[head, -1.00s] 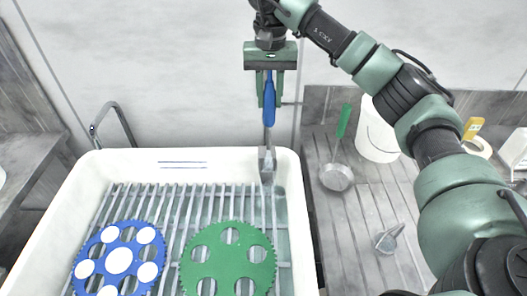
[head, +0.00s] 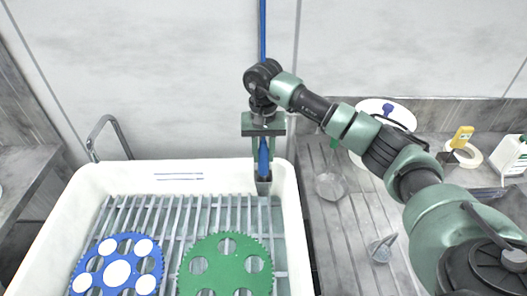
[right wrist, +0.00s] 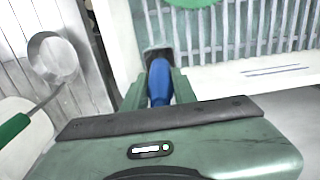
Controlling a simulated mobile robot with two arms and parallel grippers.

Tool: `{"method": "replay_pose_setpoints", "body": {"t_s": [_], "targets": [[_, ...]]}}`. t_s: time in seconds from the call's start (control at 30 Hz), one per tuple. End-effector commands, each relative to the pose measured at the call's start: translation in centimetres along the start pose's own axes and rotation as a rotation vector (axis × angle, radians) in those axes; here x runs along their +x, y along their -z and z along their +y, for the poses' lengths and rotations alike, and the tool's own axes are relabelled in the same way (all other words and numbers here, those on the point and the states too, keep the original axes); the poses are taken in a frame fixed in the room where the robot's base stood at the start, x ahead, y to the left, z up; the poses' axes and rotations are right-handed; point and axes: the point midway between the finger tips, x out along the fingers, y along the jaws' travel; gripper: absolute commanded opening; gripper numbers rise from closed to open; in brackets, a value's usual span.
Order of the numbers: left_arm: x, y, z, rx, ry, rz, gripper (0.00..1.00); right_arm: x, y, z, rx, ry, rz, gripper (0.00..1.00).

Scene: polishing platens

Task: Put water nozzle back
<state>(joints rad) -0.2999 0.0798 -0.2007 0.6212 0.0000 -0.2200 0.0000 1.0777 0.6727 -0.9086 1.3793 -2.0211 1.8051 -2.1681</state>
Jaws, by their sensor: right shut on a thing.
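The water nozzle (head: 263,155) has a blue handle and is upright at the back right corner of the white sink. My right gripper (head: 263,160) is shut on the handle from above. The nozzle's lower end meets a small grey holder (head: 264,187) at the sink's inner wall; its metal stem is hidden there, and how deep it sits I cannot tell. In the right wrist view the blue handle (right wrist: 160,82) lies between both fingers, with the dark holder (right wrist: 156,56) just beyond. My left gripper is out of view.
The sink (head: 100,185) has a slatted rack with a blue platen (head: 117,271) and a green platen (head: 226,270). A faucet (head: 108,130) stands at left.

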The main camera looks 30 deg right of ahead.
Motion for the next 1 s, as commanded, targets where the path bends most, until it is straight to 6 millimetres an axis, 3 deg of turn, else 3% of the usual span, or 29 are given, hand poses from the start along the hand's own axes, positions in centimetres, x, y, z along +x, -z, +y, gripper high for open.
{"method": "replay_pose_setpoints", "body": {"t_s": [0.2, 0.23, 0.3, 0.73, 1.0], "targets": [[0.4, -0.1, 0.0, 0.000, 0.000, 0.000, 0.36, 0.4, 0.0, 0.0, 0.000, 0.000, 0.001, 0.00], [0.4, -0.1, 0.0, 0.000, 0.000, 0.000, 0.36, 0.4, 0.0, 0.0, 0.000, 0.000, 0.000, 0.30], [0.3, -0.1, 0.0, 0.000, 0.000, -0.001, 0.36, 0.3, 0.0, 0.0, 0.000, 0.000, 0.000, 0.49], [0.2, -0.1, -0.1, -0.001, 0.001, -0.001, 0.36, -0.4, 0.1, 0.0, 0.000, 0.001, 0.002, 0.49], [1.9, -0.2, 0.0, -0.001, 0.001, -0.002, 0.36, -5.5, 0.1, 0.0, 0.001, 0.002, 0.005, 0.49]]}}
